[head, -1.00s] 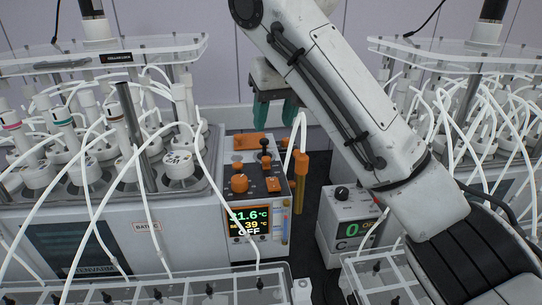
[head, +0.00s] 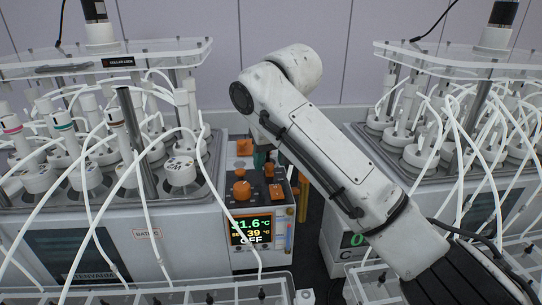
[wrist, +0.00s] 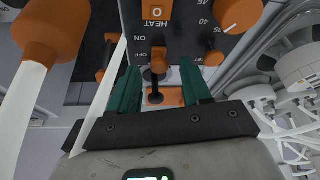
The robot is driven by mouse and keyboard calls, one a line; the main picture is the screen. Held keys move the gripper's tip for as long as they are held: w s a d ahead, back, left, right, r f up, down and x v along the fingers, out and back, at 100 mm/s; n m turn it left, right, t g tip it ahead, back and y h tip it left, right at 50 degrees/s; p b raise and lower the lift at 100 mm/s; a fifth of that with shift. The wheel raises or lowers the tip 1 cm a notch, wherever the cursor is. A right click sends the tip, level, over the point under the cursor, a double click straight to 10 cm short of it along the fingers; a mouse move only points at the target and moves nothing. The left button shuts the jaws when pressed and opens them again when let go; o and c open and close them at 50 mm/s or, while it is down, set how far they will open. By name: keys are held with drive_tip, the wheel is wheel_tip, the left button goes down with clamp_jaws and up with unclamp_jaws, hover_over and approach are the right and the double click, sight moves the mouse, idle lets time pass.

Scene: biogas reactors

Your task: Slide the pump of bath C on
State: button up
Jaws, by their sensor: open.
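The bath control unit (head: 262,215) stands at the centre of the head view. Its display (head: 251,229) reads about 31.6 °C, a set value of 39 and OFF. In the head view the fingers (head: 260,157) are mostly hidden behind my arm. The unit's bath label is too small to read surely.
An orange HEAT switch (wrist: 157,10) and an orange dial (wrist: 241,13) are close by. An orange-capped white hose (wrist: 38,95) is at the left in the wrist view. Tubed reactors (head: 88,180) flank the unit.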

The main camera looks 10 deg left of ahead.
drive_tip(key=shift+f, duration=0.1)
clamp_jaws()
idle(0.4)
